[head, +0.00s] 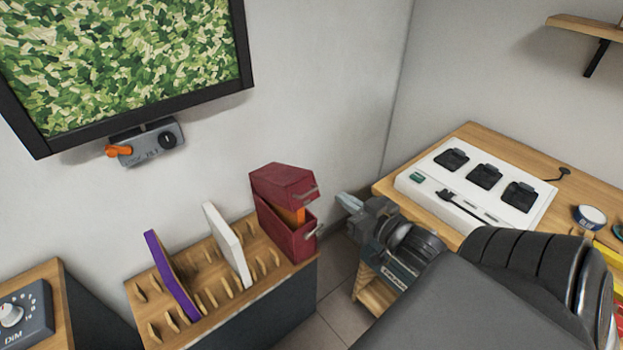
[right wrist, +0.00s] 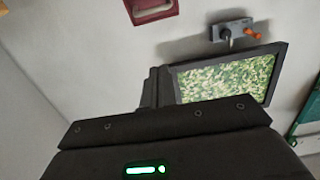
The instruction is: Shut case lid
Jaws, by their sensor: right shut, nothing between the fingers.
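The dark red case (head: 286,236) stands on the right end of the slotted wooden rack top in the head view. Its lid (head: 285,182) is partly open, with a gap at the right side where something orange (head: 291,214) shows inside. A small metal clasp sits on the case's right face. My right gripper (head: 346,203) is shut and empty, just right of the case and apart from it, fingers pointing left. Part of a red object, likely the case, shows at the top edge of the right wrist view (right wrist: 150,10). My left gripper is out of view.
A purple panel (head: 171,274) and a white panel (head: 228,245) stand in the rack (head: 262,277) left of the case. A white charger box (head: 475,185) sits on the wooden desk at right. A framed screen (head: 120,60) and grey switch box (head: 148,142) are on the wall.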

